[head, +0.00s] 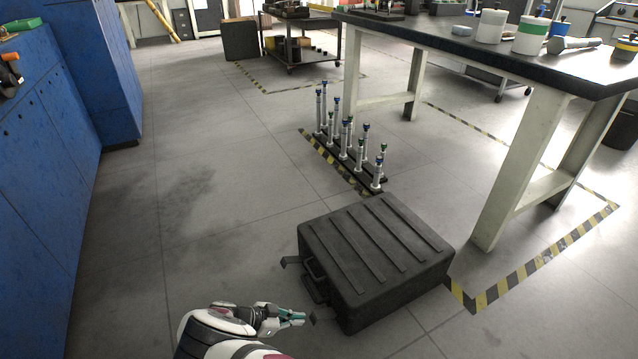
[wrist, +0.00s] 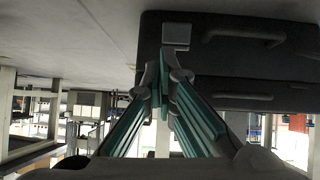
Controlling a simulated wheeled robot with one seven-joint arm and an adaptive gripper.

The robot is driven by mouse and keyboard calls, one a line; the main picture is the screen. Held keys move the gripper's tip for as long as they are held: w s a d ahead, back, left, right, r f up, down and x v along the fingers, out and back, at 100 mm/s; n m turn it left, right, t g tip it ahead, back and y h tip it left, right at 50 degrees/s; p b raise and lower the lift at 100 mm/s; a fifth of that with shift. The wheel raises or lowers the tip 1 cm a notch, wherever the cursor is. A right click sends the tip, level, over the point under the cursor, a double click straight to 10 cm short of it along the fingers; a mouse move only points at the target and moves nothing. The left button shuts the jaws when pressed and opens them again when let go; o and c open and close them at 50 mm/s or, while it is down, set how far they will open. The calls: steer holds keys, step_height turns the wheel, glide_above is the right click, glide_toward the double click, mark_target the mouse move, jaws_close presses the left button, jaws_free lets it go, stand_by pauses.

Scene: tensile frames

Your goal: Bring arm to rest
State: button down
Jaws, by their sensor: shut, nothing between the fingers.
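My gripper (head: 300,318) shows at the bottom middle of the head view, at the end of my white arm. It is close to the handle side of a black ribbed case (head: 375,255) that lies flat on the floor. In the wrist view, the teal fingers of my gripper (wrist: 163,70) come together at their tips with nothing between them. The case (wrist: 240,70) fills the upper right of that view, with its handle and a grey latch showing. I cannot tell whether the fingertips touch the case.
A black-topped workbench (head: 500,58) with pale legs stands to the right. A rack of several upright metal rods (head: 352,150) stands on the floor behind the case. Blue cabinets (head: 40,150) line the left. The floor (head: 200,200) between cabinets and case is clear.

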steer(key=w+d+r+n+g+y, duration=0.1)
steer(key=d+r+g, duration=0.15)
steer(key=r, duration=0.95)
steer(key=w+d+r+g+y, duration=0.15)
steer(key=d+r, duration=0.25)
steer(key=r, duration=0.8)
steer(key=w+d+r+n+g+y, duration=0.1)
steer(key=d+r+g+y, duration=0.15)
steer(key=r, duration=0.95)
steer(key=s+d+r+n+y, duration=0.1)
steer(key=s+d+r+n, duration=0.1)
steer(key=s+d+r, duration=0.5)
steer(key=s+d+r+n+y, duration=0.1)
steer(key=s+d+r+y, duration=0.15)
steer(key=r, duration=0.75)
steer(key=s+d+r+n+t+y+p, duration=0.1)
steer(key=s+d+r+n, duration=0.25)
steer(key=s, duration=1.05)
steer(key=s+d+r+n+t, duration=0.2)
steer(key=s+d+n, duration=0.2)
steer(key=s, duration=0.9)
step_height(320, 180, up, 40)
steer(key=t+p, duration=0.4)
steer(key=p, duration=3.4)
steer(key=shift+s+d+f, duration=0.15)
steer(key=shift+s+f, duration=0.05)
steer(key=shift+s, duration=0.05)
